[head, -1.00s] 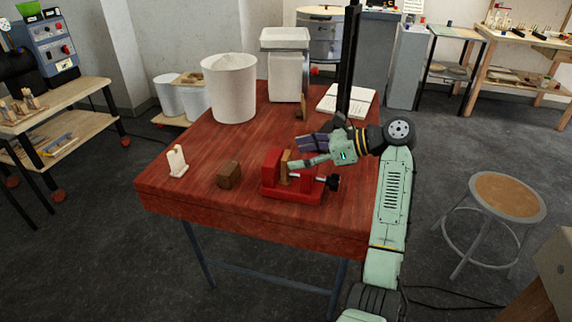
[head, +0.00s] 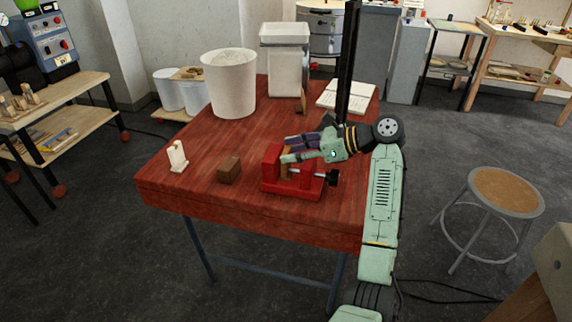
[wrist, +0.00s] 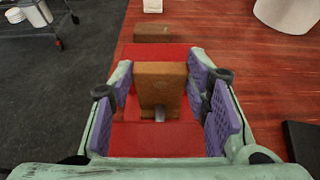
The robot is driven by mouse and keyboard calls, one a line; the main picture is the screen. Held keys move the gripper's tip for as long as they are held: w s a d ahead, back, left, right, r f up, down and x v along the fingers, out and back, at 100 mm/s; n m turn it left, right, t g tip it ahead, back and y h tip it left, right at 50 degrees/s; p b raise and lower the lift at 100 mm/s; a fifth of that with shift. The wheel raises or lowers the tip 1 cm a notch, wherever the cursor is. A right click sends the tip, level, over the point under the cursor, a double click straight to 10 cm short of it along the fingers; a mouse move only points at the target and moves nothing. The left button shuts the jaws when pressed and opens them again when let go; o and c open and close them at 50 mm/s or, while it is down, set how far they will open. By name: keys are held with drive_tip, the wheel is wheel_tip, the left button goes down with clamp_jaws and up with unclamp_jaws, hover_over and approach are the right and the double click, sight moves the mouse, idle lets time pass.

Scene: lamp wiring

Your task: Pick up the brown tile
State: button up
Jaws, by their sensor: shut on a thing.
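The brown tile (wrist: 160,82) stands upright in the red vise (head: 292,190), partly hidden by my fingers in the head view. My gripper (wrist: 160,92) is shut on the tile, with one purple finger pad at each side of it in the wrist view. In the head view my gripper (head: 287,150) reaches in from the right over the vise. The tile's lower part is between the vise jaws, and a grey pin-like part shows below it in the wrist view.
A darker brown block (head: 229,169) lies left of the vise. A small white holder (head: 177,157) stands farther left. The table's front left is clear.

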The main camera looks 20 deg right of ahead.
clamp_jaws()
drive_tip(key=shift+s+r, duration=0.1)
